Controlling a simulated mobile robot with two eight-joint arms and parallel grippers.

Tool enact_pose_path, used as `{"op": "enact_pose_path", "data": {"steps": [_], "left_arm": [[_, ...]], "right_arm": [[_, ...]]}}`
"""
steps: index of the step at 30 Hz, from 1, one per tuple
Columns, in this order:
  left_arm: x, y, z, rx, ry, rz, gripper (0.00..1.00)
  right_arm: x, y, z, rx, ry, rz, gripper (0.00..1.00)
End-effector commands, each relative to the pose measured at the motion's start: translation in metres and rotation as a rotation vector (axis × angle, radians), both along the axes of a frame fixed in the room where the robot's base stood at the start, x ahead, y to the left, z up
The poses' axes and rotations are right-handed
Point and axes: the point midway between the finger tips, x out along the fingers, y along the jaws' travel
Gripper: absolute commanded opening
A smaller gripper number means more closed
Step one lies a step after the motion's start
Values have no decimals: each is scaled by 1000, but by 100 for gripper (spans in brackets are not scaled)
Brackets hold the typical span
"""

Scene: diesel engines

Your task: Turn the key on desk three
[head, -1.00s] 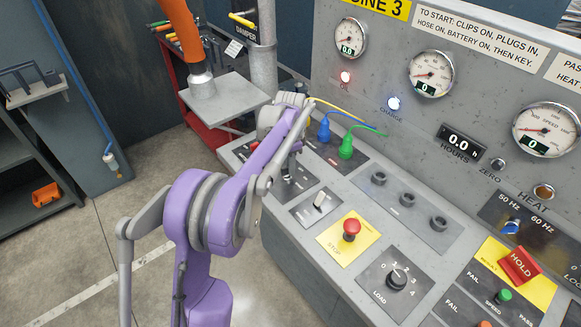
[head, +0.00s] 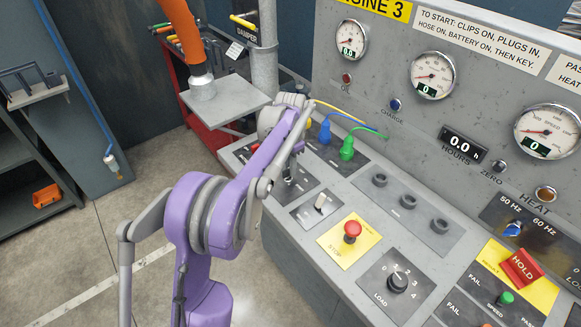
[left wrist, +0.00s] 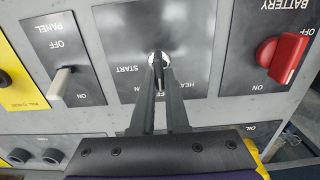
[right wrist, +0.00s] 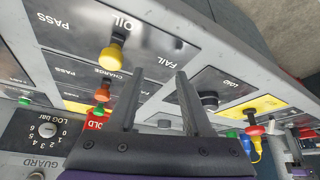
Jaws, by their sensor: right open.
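The key (left wrist: 158,72) stands in its switch on a dark plate of the engine 3 desk, marked START, in the left wrist view. My left gripper (left wrist: 159,80) has its narrow fingers close together on either side of the key and appears shut on it. In the head view my left gripper (head: 288,178) reaches down to the desk's far left part, and the arm hides the key. My right gripper (right wrist: 160,73) is open and empty above the desk's right part, and is outside the head view.
A red battery knob (left wrist: 283,57) and a panel toggle (left wrist: 62,82) flank the key plate. A red stop button (head: 352,230) and load knob (head: 397,281) stand nearer. Blue (head: 325,132) and green (head: 346,148) plugs with cables stand behind the gripper. Gauges line the upright panel.

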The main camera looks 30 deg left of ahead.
Motion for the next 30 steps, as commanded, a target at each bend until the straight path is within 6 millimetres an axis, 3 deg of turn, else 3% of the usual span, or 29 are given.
{"op": "enact_pose_path", "data": {"steps": [1, 5, 16, 30], "left_arm": [[0, 1, 1, 1, 0, 0, 20], [0, 0, 0, 1, 0, 0, 42], [0, 0, 6, 0, 0, -1, 42], [0, 0, 91, 1, -1, -1, 42]], "right_arm": [[0, 0, 0, 0, 0, 0, 50], [0, 0, 0, 0, 0, 0, 50], [0, 0, 0, 0, 0, 0, 50], [3, 0, 8, 0, -6, 0, 50]]}}
